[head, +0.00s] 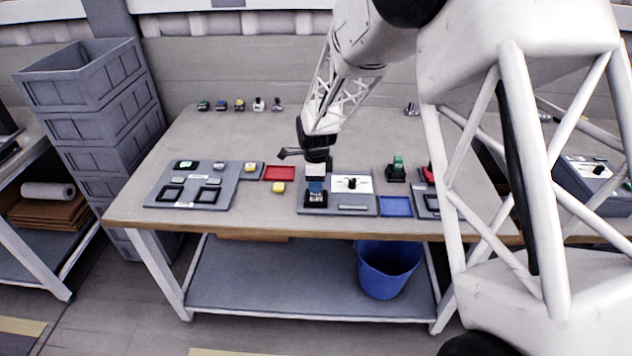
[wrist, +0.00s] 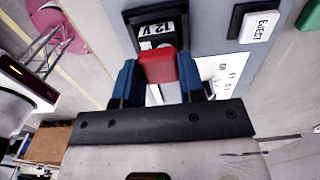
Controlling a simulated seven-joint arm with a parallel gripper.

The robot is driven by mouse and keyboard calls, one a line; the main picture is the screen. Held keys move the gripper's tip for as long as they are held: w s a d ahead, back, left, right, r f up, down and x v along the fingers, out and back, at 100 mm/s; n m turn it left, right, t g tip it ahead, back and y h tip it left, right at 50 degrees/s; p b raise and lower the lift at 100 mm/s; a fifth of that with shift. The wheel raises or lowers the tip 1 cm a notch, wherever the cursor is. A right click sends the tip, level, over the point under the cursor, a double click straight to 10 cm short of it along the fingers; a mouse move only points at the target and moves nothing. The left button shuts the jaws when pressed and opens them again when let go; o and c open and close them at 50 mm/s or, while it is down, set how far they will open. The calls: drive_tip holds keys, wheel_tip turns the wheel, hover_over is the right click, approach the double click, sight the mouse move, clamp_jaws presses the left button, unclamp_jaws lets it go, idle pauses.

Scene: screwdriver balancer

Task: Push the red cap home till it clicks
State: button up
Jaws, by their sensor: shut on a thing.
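The red cap (wrist: 158,67) is between the blue fingertips of my gripper (wrist: 157,76), which is shut on it. The cap is at the near edge of a black-framed block labelled "12 V" (wrist: 156,30); I cannot tell whether it is fully seated. In the head view my gripper (head: 316,186) points down over the same black block (head: 315,201) at the left of a grey panel (head: 352,208). There the fingers hide the cap.
A white dial plate (head: 351,184) is right of the block. A red tray (head: 280,173) lies to the left and a blue tray (head: 395,206) to the right. A green-topped switch (head: 397,163) stands behind the blue tray. The table's back middle is mostly clear.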

drive_tip(key=shift+f, duration=0.85)
idle(2.1)
drive_tip(key=o, duration=1.1)
drive_tip(key=shift+r, duration=0.1)
drive_tip(key=shift+r, duration=3.9)
